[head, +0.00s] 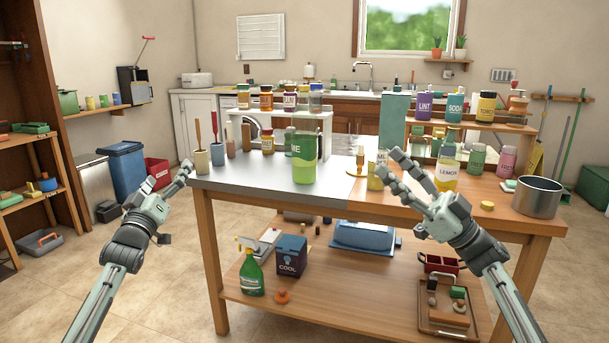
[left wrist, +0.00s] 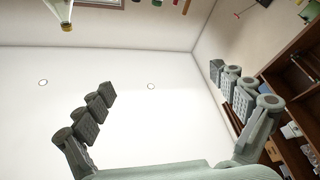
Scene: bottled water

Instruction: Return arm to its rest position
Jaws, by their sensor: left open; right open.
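My left gripper (head: 162,195) is open and empty in the head view, left of the table's left edge and apart from it. The left wrist view also shows its two spread fingers (left wrist: 162,82) with nothing between them, against the pale ceiling. My right gripper (head: 388,163) is open over the front right part of the workbench (head: 330,193). Its fingertips overlap a small yellow bottle (head: 375,178) in the picture; I cannot tell whether they touch it. A yellow lemon bottle (head: 447,172) stands upright behind the right fingers.
A green bottle (head: 304,160) stands upright near the bench's middle. A metal pot (head: 538,198) stands at the right end. A blue bin (head: 127,175) is on the floor behind my left arm. Open floor lies left of the bench.

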